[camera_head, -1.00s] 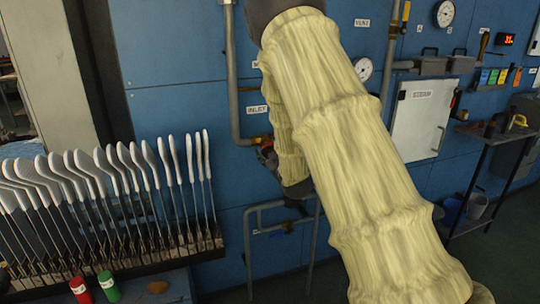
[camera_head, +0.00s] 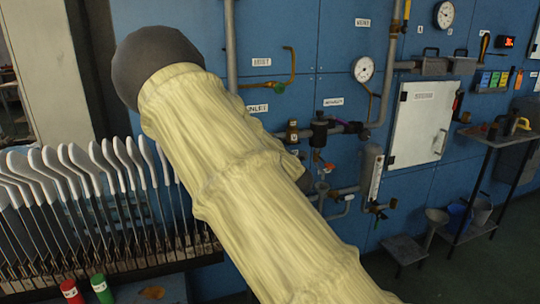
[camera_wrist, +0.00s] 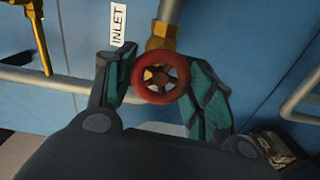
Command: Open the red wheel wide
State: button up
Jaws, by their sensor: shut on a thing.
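The red wheel (camera_wrist: 160,97) is a small round handwheel with spokes on a brass valve fitting (camera_wrist: 162,36), just right of the INLET label (camera_wrist: 118,30) in the wrist view. My gripper (camera_wrist: 154,72) is shut on the wheel, with one green-padded finger on its left side and the other on its right. In the head view my sleeved arm hides the wheel and the gripper. The INLET label there (camera_head: 257,108) shows just above the arm.
A yellow handle (camera_wrist: 40,40) and grey pipe (camera_wrist: 60,80) lie left of the wheel. In the head view, pipework (camera_head: 345,128) with valves and a gauge (camera_head: 363,69) are right of my arm. White sock boards (camera_head: 75,165) stand left, with red (camera_head: 71,291) and green (camera_head: 102,289) cylinders below.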

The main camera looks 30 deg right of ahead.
jog(key=shift+s+f+n+b, duration=0.15)
jog(key=shift+n+b, duration=0.25)
jog(key=shift+n, duration=0.4)
jog(key=shift+w+f+n+b, duration=0.15)
jog(key=shift+n+b, duration=0.25)
jog(key=shift+n, duration=0.4)
jog(key=shift+c, duration=0.2)
jog(key=shift+o, duration=0.2)
jog(key=shift+s+r, duration=0.1)
jog(key=o, duration=1)
jog(key=shift+d, duration=0.1)
jog(key=shift+r, duration=0.1)
jog(key=v, duration=0.7)
jog(key=shift+s, duration=0.2)
